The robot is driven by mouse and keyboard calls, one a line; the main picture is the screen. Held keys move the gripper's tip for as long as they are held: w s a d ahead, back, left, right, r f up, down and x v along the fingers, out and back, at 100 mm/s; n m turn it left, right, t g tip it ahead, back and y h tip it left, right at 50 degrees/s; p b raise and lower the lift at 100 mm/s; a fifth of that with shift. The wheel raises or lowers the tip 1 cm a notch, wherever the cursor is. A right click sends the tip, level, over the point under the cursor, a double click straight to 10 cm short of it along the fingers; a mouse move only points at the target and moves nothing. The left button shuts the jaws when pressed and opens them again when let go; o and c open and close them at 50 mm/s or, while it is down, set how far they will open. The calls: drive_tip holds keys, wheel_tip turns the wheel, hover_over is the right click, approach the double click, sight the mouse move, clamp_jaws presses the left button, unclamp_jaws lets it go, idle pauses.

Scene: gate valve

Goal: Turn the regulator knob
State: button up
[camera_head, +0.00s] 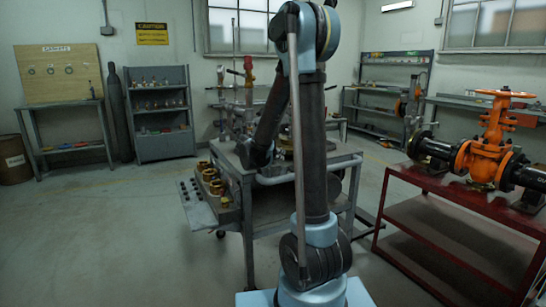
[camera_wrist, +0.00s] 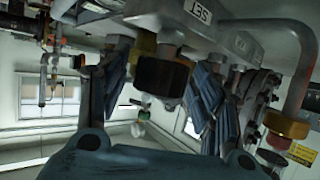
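A dark, blocky knob (camera_wrist: 163,77) hangs in the middle of the wrist view, below a grey body with a "SET" label (camera_wrist: 198,11). It looks like the regulator knob. My gripper (camera_wrist: 160,78) has its two blue-grey fingers spread, one on each side of this knob. The gaps are narrow, and I cannot tell whether either finger touches it. In the head view, my arm reaches down to the grey workbench (camera_head: 249,205); my fingers and the knob cannot be made out there.
A brass-coloured fitting (camera_wrist: 286,124) and a curved grey pipe (camera_wrist: 300,80) are close by on the right in the wrist view. Yellow-brown fittings (camera_head: 208,173) sit at the bench's left edge. An orange gate valve (camera_head: 487,150) stands on a red table (camera_head: 440,200). Floor at left is clear.

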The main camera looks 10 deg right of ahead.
drive_tip(key=shift+s, duration=0.1)
drive_tip(key=v, duration=1.1)
drive_tip(key=shift+s+a, duration=0.25)
drive_tip(key=shift+a, duration=0.05)
drive_tip(key=shift+d, duration=0.1)
drive_tip(key=s+d+f+n+g+y, duration=0.1)
drive_tip(key=s+d+f+n+g, duration=0.15)
drive_tip(key=s+d, duration=0.45)
drive_tip(key=s+d+f+n+g+y, duration=0.1)
drive_tip(key=s+d+f+g, duration=0.25)
drive_tip(key=s, duration=0.65)
drive_tip(key=s+a+f+n+g+y, duration=0.1)
drive_tip(key=s+a+f+n+y, duration=0.1)
drive_tip(key=s, duration=0.7)
drive_tip(key=s+a+f+n+g+y, duration=0.1)
drive_tip(key=s+a+f+n+y, duration=0.1)
drive_tip(key=s+f, duration=0.4)
drive_tip(key=shift+s+f+g+y, duration=0.3)
drive_tip(key=shift+s+y, duration=0.6)
drive_tip(key=shift+s, duration=0.55)
